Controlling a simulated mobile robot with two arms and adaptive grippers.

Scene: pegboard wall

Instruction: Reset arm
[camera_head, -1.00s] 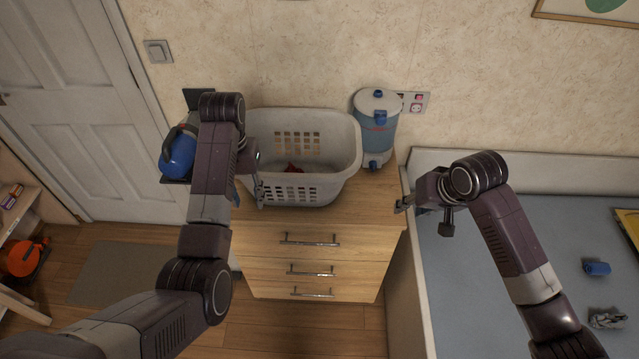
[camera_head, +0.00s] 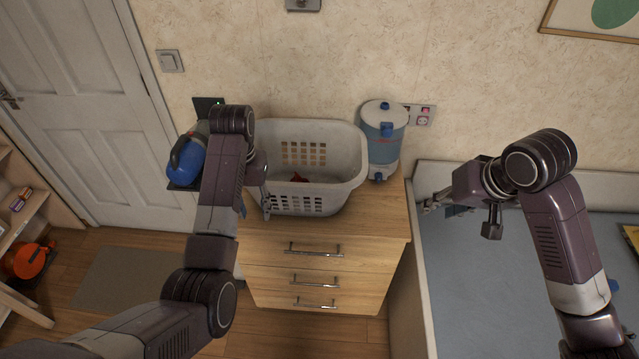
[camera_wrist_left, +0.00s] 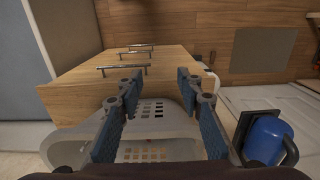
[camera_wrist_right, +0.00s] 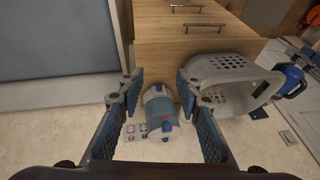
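My left gripper (camera_head: 264,198) is at the left side of the white laundry basket (camera_head: 350,174) in the head view. In the left wrist view its two fingers (camera_wrist_left: 157,88) are spread apart with nothing between them, and the basket (camera_wrist_left: 160,108) lies beyond them. My right gripper (camera_head: 432,204) hangs over the blue bed surface, right of the dresser. In the right wrist view its fingers (camera_wrist_right: 158,85) are apart and empty, with the blue and white drink cooler (camera_wrist_right: 160,110) beyond them.
The wooden dresser (camera_head: 318,230) carries the basket and the cooler (camera_head: 384,140). The bed (camera_head: 480,285) fills the right side. A small mat (camera_head: 130,280) lies on the clear floor at left.

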